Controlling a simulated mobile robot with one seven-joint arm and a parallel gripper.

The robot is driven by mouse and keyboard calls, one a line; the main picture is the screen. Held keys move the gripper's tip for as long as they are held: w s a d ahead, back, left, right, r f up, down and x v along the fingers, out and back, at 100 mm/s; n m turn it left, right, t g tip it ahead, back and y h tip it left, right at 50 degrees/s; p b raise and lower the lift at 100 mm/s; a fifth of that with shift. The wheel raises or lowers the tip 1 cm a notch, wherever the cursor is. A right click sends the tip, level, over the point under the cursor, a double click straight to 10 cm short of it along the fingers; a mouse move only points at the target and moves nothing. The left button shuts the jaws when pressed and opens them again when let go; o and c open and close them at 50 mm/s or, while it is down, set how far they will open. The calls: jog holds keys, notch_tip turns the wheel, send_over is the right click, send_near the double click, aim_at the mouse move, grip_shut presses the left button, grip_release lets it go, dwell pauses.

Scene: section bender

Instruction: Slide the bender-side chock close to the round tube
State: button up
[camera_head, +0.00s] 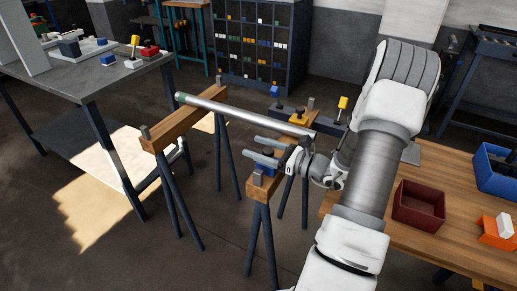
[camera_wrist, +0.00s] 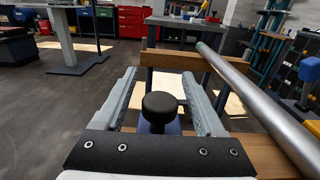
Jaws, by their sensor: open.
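The steel tube (camera_head: 250,114) lies across two wooden-topped trestles; in the wrist view (camera_wrist: 262,98) it runs along the right. A blue chock (camera_head: 258,180) with a black knob (camera_wrist: 160,107) is on the nearer trestle beam, on the near side of the tube and apart from it. A yellow chock (camera_head: 299,119) is on the same beam, on the tube's far side. I cannot tell which chock the task names. My gripper (camera_head: 252,147) is open, its fingers on either side of the black knob. The fingers also show in the wrist view (camera_wrist: 158,74); the blue chock's lower part is hidden there.
The other trestle beam (camera_head: 180,127) carries the tube's far end. Upright end stops (camera_head: 219,80) stand on the beams. A wooden bench (camera_head: 463,218) with a dark red bin (camera_head: 418,207) is at right.

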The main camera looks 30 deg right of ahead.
jog(key=c, duration=1)
jog(key=w+d, duration=0.2)
jog(key=d, duration=0.2)
jog(key=w+d, duration=0.2)
jog(key=d, duration=0.2)
jog(key=w+d, duration=0.3)
jog(key=shift+d+p, duration=0.4)
jog(key=shift+w+d, duration=0.35)
jog(key=shift+d, duration=0.4)
jog(key=o, duration=1)
